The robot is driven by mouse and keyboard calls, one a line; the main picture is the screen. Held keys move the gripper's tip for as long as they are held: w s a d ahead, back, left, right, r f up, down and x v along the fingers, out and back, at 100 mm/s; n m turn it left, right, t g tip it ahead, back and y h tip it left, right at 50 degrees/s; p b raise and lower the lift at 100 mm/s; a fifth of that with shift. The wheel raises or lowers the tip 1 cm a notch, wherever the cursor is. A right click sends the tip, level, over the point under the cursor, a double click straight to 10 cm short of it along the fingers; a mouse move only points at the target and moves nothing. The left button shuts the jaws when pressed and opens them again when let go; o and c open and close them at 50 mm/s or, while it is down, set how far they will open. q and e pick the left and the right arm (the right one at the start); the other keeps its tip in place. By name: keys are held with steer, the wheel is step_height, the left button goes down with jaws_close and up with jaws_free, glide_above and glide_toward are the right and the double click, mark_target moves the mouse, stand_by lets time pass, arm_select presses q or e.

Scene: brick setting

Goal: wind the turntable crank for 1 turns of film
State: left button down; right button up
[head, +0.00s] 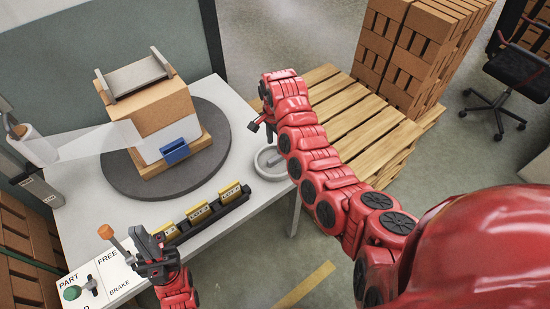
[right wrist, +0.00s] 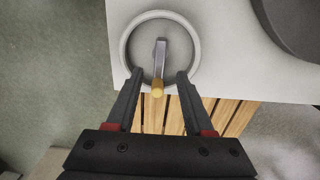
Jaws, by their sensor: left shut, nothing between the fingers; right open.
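The round dark grey turntable (head: 120,176) carries a brick-coloured stack (head: 160,108) with pale film around its lower part. The crank's grey dish (head: 268,166) sits at the table's right edge, partly hidden by my right arm. In the right wrist view, the crank arm (right wrist: 160,52) points toward me and ends in a yellow knob (right wrist: 157,90). My right gripper (right wrist: 159,76) is open, its fingers on either side of the knob, with gaps on both sides. My left gripper (head: 140,243) is shut and empty, near the orange-topped lever (head: 106,232).
A film roll (head: 36,147) stands at the left, its film stretched to the stack. A black rack with yellow tags (head: 199,213) lies before the turntable. A panel (head: 97,284) marked PART, FREE and BRAKE has a green knob. A wooden pallet (head: 345,113) stands beyond the right arm.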

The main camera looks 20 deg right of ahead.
mark_target(275, 158)
step_height(275, 158, down, 8)
steer(key=shift+f+p, duration=0.15)
steer(key=shift+p, duration=0.15)
stand_by(0.3)
jaws_close()
